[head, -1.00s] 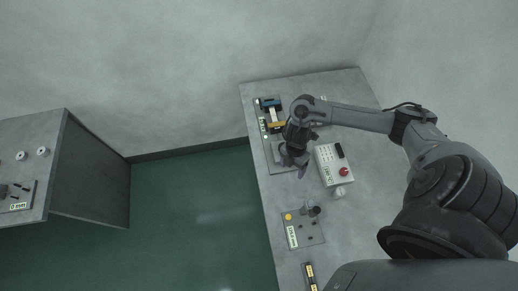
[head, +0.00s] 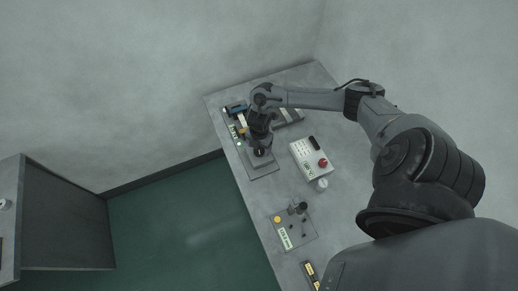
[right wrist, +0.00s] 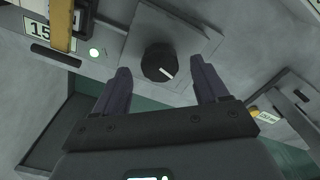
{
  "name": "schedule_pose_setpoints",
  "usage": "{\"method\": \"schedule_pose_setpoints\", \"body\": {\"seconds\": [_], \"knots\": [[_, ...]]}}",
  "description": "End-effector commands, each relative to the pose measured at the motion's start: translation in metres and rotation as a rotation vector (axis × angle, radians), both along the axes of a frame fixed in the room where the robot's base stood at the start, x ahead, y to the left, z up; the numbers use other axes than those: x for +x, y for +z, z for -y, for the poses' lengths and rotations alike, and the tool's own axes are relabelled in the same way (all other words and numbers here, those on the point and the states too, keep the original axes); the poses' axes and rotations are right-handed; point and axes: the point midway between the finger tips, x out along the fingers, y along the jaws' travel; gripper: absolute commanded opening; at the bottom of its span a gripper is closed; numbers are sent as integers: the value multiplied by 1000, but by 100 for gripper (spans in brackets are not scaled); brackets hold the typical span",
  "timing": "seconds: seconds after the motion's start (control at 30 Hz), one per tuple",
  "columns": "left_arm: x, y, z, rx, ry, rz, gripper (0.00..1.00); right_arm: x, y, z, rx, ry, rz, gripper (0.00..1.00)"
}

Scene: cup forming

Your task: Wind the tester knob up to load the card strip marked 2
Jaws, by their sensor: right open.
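The tester stands at the far left of the bench, with a blue clamp (head: 236,108) and a yellow-orange bar (head: 243,131) in the head view. Its black knob (right wrist: 159,62) with a white pointer line sits on a grey block in the right wrist view. My right gripper (head: 261,151) is over the tester's near end. In the right wrist view its two fingers (right wrist: 160,68) are spread open, one on each side of the knob, with gaps visible. The yellow-orange bar (right wrist: 62,25) also shows at upper left. I cannot read a strip marked 2. My left gripper is out of view.
A pale box (head: 309,160) with a red button stands right of the tester, with a small round dial (head: 321,184) beside it. A plate with a yellow button (head: 278,219) lies nearer. Green floor lies left of the bench edge.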

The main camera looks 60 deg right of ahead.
Motion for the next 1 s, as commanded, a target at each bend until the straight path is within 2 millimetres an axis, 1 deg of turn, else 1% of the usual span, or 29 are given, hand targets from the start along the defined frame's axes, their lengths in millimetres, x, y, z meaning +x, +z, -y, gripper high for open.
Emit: {"method": "schedule_pose_setpoints", "body": {"seconds": [0.03,0.2,0.33,0.57,0.6,0.67,0.93,0.97,1.0], "knots": [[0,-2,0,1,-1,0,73,0,-7,0,1,-2,-1,73],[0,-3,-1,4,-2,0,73,0,-19,0,0,-1,0,73],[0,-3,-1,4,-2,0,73,0,-23,0,-1,0,1,73],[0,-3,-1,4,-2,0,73,0,-23,0,-1,0,1,73],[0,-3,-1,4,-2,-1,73,0,-23,0,-1,0,1,70],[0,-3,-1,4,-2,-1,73,0,-23,0,-1,0,1,61],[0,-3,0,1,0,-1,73,0,-23,0,-1,0,1,20],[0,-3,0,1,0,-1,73,0,-23,0,-1,0,1,17],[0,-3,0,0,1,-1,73,0,-23,0,-1,0,1,17]]}}
